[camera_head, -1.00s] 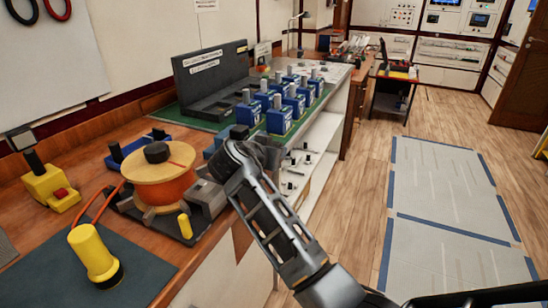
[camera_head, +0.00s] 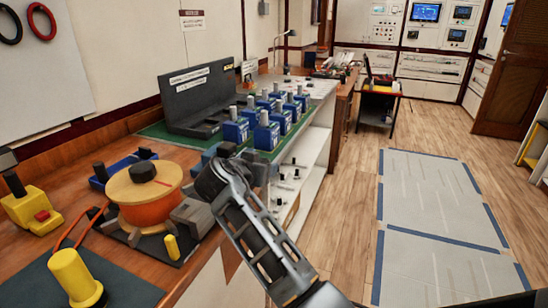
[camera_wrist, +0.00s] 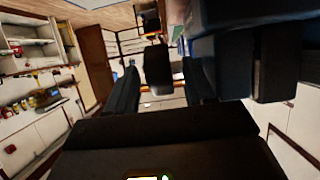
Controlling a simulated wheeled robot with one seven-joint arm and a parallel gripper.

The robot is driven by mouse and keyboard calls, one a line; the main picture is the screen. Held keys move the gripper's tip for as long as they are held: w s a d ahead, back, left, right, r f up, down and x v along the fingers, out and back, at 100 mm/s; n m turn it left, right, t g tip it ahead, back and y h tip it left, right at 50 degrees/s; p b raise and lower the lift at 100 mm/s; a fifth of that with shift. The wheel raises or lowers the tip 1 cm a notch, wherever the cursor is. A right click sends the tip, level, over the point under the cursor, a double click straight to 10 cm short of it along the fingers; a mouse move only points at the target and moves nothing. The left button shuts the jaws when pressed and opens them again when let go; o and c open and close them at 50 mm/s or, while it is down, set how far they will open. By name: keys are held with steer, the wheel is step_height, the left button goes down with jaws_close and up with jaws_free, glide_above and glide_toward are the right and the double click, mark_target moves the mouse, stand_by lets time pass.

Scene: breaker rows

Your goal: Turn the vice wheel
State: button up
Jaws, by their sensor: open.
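I cannot pick out the vice wheel with certainty. A grey metal block (camera_head: 192,216), which may be part of a vice, sits at the bench edge beside a wooden spool (camera_head: 118,186) wound with orange cable. My dark arm reaches up to the bench edge and covers part of the space behind that block.
Several blue breakers (camera_head: 266,132) stand in rows on a green mat behind my arm. A yellow tool (camera_head: 78,280) and a yellow box with a red button (camera_head: 32,208) stand left on the bench. The floor (camera_head: 350,190) to the right is largely clear.

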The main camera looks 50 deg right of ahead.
step_height(320, 180, up, 4)
steer(key=shift+s+r+b, duration=0.1)
steer(key=shift+b, duration=0.2)
steer(key=s+d+r, duration=0.6)
steer(key=s+d, duration=0.2)
steer(key=shift+s+r+b, duration=0.15)
steer(key=shift+r+b, duration=0.1)
steer(key=shift+b, duration=0.05)
